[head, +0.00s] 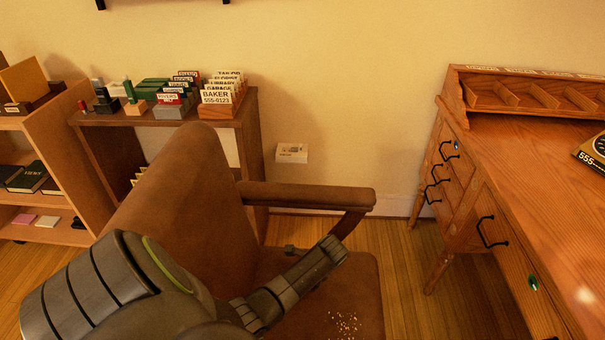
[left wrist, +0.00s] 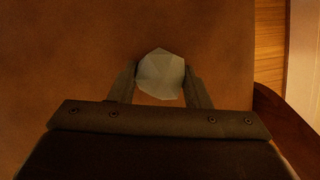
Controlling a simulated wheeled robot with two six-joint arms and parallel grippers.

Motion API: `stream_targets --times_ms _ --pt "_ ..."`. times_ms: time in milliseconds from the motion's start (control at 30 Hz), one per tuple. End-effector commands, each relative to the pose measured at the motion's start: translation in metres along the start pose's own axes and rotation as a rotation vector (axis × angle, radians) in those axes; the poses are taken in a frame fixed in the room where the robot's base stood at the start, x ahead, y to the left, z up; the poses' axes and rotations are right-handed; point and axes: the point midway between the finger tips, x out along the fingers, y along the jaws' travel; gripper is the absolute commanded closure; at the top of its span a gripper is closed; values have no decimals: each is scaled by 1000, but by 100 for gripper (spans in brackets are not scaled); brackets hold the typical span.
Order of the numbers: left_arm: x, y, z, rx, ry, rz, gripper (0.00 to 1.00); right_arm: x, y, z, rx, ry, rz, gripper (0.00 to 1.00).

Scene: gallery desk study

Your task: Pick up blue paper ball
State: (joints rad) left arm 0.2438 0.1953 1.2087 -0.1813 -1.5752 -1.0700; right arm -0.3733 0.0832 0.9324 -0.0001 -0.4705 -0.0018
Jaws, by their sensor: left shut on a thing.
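The paper ball (left wrist: 160,75) is a pale, faceted lump in the left wrist view. It looks grey-white with a faint blue-green tint in the warm light. My left gripper (left wrist: 160,84) is shut on it, with one finger on each side. Brown upholstery fills most of the view behind the ball. In the head view my left arm reaches over the brown chair (head: 190,175), its far end above the seat near the armrest. The ball cannot be made out there. My right gripper is not in view.
The chair's armrest (head: 305,196) runs close beside my left arm. Pale crumbs (head: 345,322) lie on the seat. A wooden desk (head: 530,150) with drawers stands right. A shelf (head: 150,120) with card boxes and stamps stands behind the chair. Bare floor (head: 405,262) shows between chair and desk.

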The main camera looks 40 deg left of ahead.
Motion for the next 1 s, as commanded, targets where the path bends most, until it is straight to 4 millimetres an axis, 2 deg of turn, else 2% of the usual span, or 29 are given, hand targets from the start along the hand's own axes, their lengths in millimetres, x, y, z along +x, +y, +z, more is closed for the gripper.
stream_targets --times_ms 367,667,1000 --pt "-24 -2 10 0 1 -1 78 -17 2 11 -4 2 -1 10" --pt "-56 -4 23 0 0 0 78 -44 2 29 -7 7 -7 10" --pt "-83 -7 34 0 0 0 78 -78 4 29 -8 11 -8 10"
